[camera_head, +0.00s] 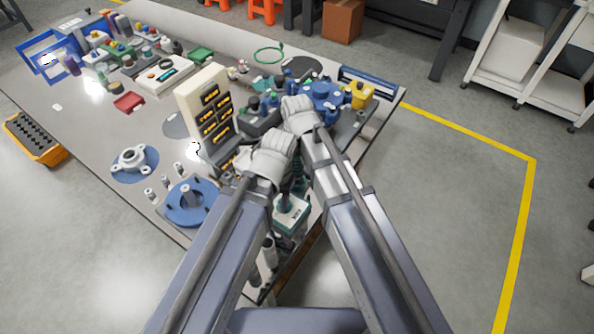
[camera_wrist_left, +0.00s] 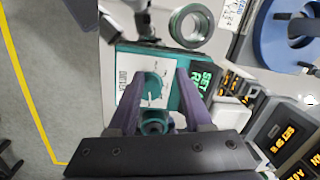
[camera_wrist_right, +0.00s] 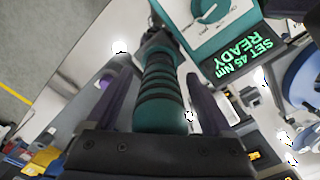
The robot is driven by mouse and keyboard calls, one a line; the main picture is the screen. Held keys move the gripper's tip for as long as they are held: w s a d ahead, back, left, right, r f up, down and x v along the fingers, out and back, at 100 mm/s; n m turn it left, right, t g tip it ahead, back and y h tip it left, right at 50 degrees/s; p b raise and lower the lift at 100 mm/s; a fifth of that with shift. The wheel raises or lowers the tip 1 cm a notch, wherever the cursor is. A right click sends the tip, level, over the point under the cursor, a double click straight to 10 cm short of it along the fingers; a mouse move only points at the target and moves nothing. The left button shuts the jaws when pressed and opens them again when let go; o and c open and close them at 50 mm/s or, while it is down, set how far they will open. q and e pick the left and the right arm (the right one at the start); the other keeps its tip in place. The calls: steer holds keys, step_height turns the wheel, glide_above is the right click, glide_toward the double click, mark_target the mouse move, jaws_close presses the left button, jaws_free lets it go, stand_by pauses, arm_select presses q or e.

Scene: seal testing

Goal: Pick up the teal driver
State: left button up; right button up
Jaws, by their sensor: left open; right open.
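The teal driver (camera_wrist_right: 160,95) has a ribbed handle and stands between the fingers of my right gripper (camera_wrist_right: 158,72) in the right wrist view. Those fingers are open, with a gap visible on both sides of the handle. A teal and white box (camera_wrist_right: 222,35) with a lit display reading "READY" is beside the driver. In the left wrist view the box (camera_wrist_left: 195,95) lies beyond my open left gripper (camera_wrist_left: 160,75). A round teal end (camera_wrist_left: 154,122) shows between its fingers; I cannot tell whether it is the driver. In the head view my wrists hide both fingertip pairs.
In the head view, a cream panel with dark slots (camera_head: 190,92) stands left of my wrists. Blue round fixtures (camera_head: 190,205) are at the near left. Blue parts (camera_head: 322,92) and a yellow box (camera_head: 359,95) crowd the right end. My two wrists are close together.

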jaws_close()
stand_by(0.6)
